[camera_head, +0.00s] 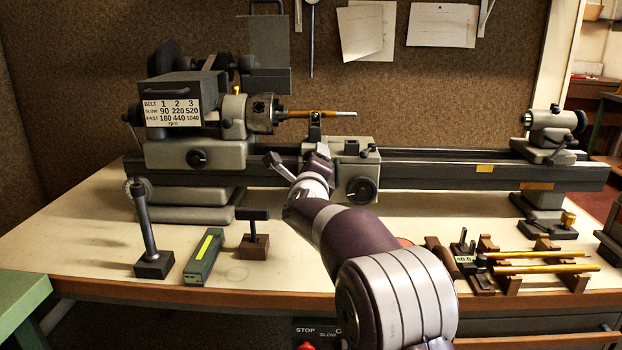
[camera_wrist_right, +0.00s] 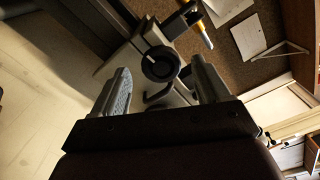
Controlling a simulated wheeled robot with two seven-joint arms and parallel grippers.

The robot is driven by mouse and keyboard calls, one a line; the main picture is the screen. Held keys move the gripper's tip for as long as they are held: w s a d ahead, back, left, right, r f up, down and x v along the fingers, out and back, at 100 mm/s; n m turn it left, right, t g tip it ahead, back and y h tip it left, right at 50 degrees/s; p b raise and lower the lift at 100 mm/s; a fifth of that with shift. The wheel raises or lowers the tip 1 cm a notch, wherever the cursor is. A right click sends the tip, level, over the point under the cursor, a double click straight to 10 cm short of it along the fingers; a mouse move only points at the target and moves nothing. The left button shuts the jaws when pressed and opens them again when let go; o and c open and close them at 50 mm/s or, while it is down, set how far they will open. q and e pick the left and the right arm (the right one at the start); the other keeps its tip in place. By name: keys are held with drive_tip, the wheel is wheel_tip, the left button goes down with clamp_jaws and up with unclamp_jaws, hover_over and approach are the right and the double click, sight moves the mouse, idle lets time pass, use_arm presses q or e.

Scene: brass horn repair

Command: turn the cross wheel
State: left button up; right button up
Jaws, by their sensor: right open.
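The cross wheel (camera_head: 362,189) is a round black knob with a pale mark, on the front of the grey lathe carriage (camera_head: 348,160). In the right wrist view the wheel (camera_wrist_right: 158,64) shows beyond my fingers, roughly between them in the picture. My right gripper (camera_head: 297,158) is open and empty, to the left of the wheel in the head view. Its two fingers also show in the right wrist view (camera_wrist_right: 160,88), apart from the wheel. A dark curved handle (camera_wrist_right: 158,97) shows near the wheel there. My left gripper is in neither view.
A brass rod (camera_head: 325,113) sticks out of the chuck (camera_head: 262,113) above the carriage. The lathe bed (camera_head: 440,172) runs right to the tailstock (camera_head: 552,128). A post on a block (camera_head: 152,264), a green box (camera_head: 205,258) and a rack with brass rods (camera_head: 515,282) stand on the bench.

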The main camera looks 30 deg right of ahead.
drive_tip(key=v, duration=0.8)
drive_tip(key=shift+s+a, duration=0.25)
drive_tip(key=shift+s, duration=0.05)
